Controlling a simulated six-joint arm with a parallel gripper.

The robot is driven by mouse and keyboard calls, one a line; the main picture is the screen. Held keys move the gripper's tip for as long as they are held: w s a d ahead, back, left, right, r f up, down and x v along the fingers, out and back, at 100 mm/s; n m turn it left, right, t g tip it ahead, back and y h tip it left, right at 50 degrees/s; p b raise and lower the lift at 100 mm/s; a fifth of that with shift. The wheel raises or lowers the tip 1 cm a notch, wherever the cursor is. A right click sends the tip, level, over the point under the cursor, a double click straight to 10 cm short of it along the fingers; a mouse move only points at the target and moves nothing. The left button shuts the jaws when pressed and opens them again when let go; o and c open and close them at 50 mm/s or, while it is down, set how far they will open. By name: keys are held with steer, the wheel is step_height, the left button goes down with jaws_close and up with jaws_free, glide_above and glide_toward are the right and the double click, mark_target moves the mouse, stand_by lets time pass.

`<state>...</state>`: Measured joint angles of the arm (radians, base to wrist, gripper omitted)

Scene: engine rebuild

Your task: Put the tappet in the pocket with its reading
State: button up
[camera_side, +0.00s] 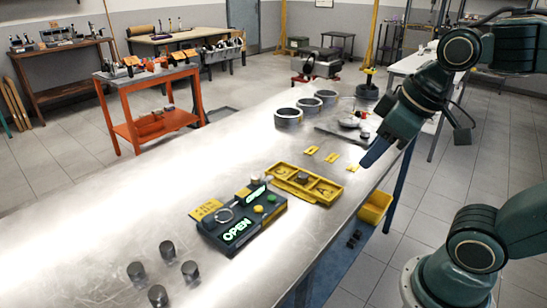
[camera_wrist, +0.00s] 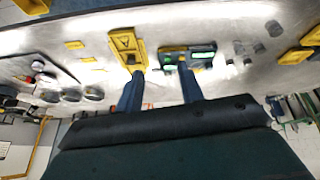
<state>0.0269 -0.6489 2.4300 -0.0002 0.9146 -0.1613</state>
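Several dark tappets (camera_side: 168,250) stand upright on the steel table at the lower left of the side view; they look like small dark shapes (camera_wrist: 272,28) in the wrist view. A dark gauge box (camera_side: 242,220) with a lit green "OPEN" display stands right of them, a metal ring on its top. Beyond it is a yellow pocket tray (camera_side: 335,191), also in the wrist view (camera_wrist: 117,36). A small grey round thing (camera_side: 303,177) appears in one pocket; I cannot tell what it is. My gripper (camera_side: 374,158) is above the table's right edge, fingers apart and empty (camera_wrist: 161,100).
Small yellow plates (camera_side: 311,150) lie beyond the tray. Several metal rings (camera_side: 288,117) and a dark plate with small parts stand farther back. A yellow bin (camera_side: 375,207) is below the table's right edge. The table's left side is clear.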

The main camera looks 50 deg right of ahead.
steer(key=shift+s+a+f+m, duration=0.2)
steer(key=shift+s+m, duration=0.2)
steer(key=shift+s, duration=0.15)
steer(key=shift+s+a+f+m, duration=0.1)
steer(key=shift+s+f+m, duration=0.1)
steer(key=shift+s+m, duration=0.3)
stand_by(0.7)
